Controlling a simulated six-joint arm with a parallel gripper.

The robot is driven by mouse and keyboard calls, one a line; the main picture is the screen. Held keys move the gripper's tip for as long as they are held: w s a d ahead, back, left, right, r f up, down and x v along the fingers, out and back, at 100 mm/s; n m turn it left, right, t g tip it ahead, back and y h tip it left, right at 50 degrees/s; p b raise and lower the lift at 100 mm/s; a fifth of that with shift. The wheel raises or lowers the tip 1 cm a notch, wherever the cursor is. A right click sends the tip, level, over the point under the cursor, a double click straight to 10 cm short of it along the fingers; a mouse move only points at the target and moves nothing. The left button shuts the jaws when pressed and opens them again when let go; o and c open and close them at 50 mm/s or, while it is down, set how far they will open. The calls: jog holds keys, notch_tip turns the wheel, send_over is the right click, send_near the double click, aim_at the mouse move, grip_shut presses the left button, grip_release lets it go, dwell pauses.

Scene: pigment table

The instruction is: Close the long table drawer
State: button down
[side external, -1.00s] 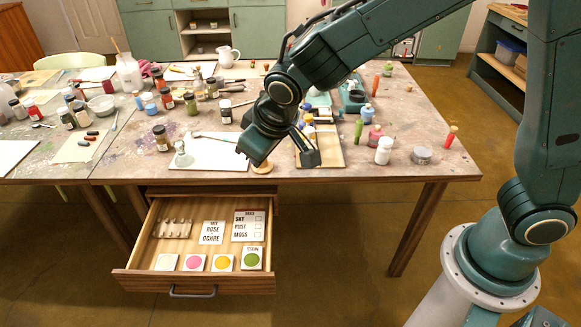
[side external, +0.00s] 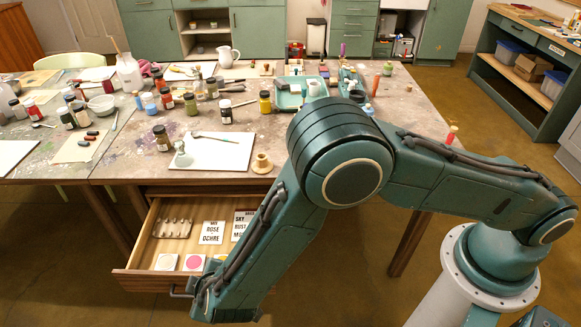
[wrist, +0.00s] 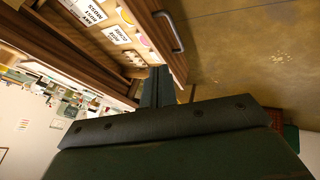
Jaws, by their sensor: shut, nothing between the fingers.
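The long wooden table drawer (side external: 150,281) is pulled out under the table's front edge, with cards and colour tiles inside. Its dark handle (side external: 178,294) shows just left of my arm's lower end, which covers the drawer's right part. The handle also shows whole in the wrist view (wrist: 168,31). My gripper (wrist: 156,72) is shut and empty, its fingertips close to the drawer's front panel in the wrist view. I cannot tell whether they touch it. In the side view the fingers are not clearly seen.
The table (side external: 110,172) above is crowded with jars, brushes and a white sheet (side external: 212,150). A small tan spool-like piece (side external: 262,163) stands near its front edge. The floor (side external: 340,285) in front of the drawer is clear.

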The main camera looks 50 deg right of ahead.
jog(key=f, duration=0.1)
jog(key=s+a+f, duration=0.1)
jog(key=f, duration=0.1)
jog(key=shift+s+a+f+n, duration=0.1)
jog(key=shift+s+a+n, duration=0.1)
jog(key=shift+n, duration=0.2)
jog(key=shift+w+f, duration=0.1)
jog(key=shift+w+d+f, duration=0.6)
jog(key=shift+w+f, duration=0.7)
jog(key=shift+w, duration=0.15)
jog(key=shift+w+d+f, duration=0.55)
jog(key=shift+w+f, duration=0.7)
jog(key=shift+w, duration=0.15)
jog(key=shift+w+d+f, duration=0.6)
jog(key=shift+w+f, duration=0.7)
jog(key=shift+w, duration=0.15)
jog(key=w+d, duration=1.6)
jog(key=shift+w+d, duration=0.35)
